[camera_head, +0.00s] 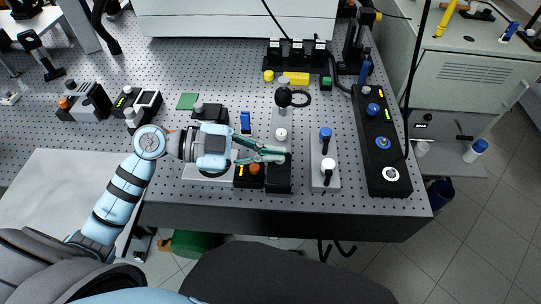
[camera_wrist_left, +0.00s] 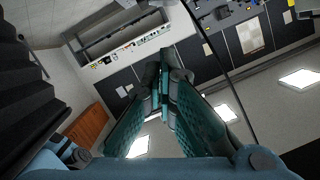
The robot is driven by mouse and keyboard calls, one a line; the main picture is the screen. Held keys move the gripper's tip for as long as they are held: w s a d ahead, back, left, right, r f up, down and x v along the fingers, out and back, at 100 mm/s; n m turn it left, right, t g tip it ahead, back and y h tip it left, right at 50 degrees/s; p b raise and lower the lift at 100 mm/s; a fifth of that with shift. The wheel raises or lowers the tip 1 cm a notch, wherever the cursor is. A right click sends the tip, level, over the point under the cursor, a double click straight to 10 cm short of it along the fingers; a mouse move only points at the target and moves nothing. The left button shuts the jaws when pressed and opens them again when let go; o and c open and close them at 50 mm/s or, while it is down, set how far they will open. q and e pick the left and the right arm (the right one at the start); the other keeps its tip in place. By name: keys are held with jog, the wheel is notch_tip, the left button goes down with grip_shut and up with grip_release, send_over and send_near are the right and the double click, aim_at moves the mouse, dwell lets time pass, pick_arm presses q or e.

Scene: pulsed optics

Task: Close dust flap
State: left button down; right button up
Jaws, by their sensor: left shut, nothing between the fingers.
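My left gripper (camera_head: 284,154) reaches in from the left over the front of the perforated optics table (camera_head: 225,215). Its teal fingers are shut and empty, with tips over the back end of a black box (camera_head: 279,181). In the left wrist view the shut fingertips (camera_wrist_left: 163,68) point towards the room's far wall and ceiling lights. I cannot tell for certain which part is the dust flap. My right gripper is not in view.
A black box with an orange knob (camera_head: 255,170) sits under the fingers. To the right are a grey plate with blue and white knobs (camera_head: 325,160) and a long black control panel (camera_head: 382,140).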

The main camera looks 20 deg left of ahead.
aim_at(270, 174)
pick_arm(q)
jog(key=shift+w+a+f, duration=0.1)
jog(key=shift+w+f, duration=0.1)
jog(key=shift+f, duration=0.3)
jog(key=shift+w+f, duration=0.15)
jog(key=shift+f, duration=0.3)
jog(key=shift+w+f, duration=0.1)
jog(key=shift+f, duration=0.2)
jog(key=shift+a+f+b, duration=0.2)
jog(key=shift+b, duration=0.1)
